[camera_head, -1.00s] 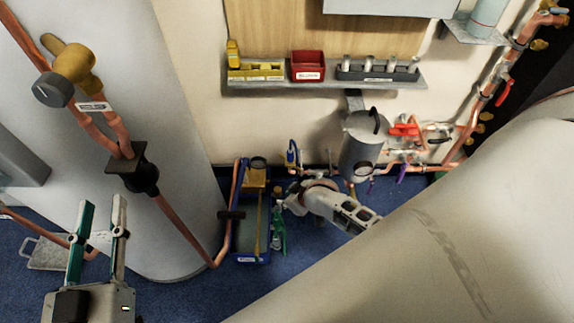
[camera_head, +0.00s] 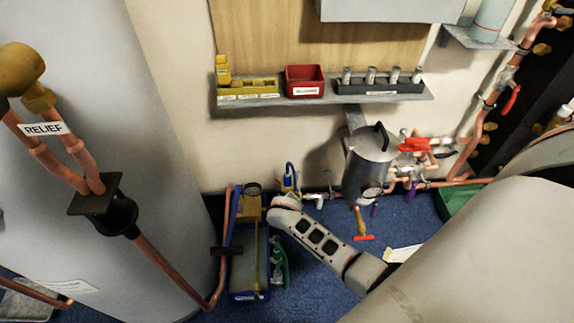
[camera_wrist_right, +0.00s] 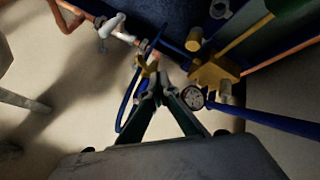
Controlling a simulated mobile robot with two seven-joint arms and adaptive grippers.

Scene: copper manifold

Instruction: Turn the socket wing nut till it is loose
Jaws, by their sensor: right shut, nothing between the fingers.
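In the right wrist view my right gripper (camera_wrist_right: 163,80) is shut and empty, its green-sided fingers together at the tips. A small brass-coloured fitting (camera_wrist_right: 148,66) with a blue lever or hose lies just beyond the fingertips; I cannot tell whether they touch. I cannot make out the socket wing nut for certain among these parts. A blue-topped fitting (camera_head: 290,178) stands low by the wall in the head view, just above my right arm's end. That arm link hides my right gripper there. My left gripper is out of view.
A blue tray with a yellow pump (camera_head: 232,292) stands left of my arm; its gauge (camera_wrist_right: 192,97) is close to the fingers. A grey canister (camera_head: 368,160) hangs to the right. A white T-shaped valve (camera_wrist_right: 110,27) sits on the copper pipe. A shelf (camera_head: 300,101) is above.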

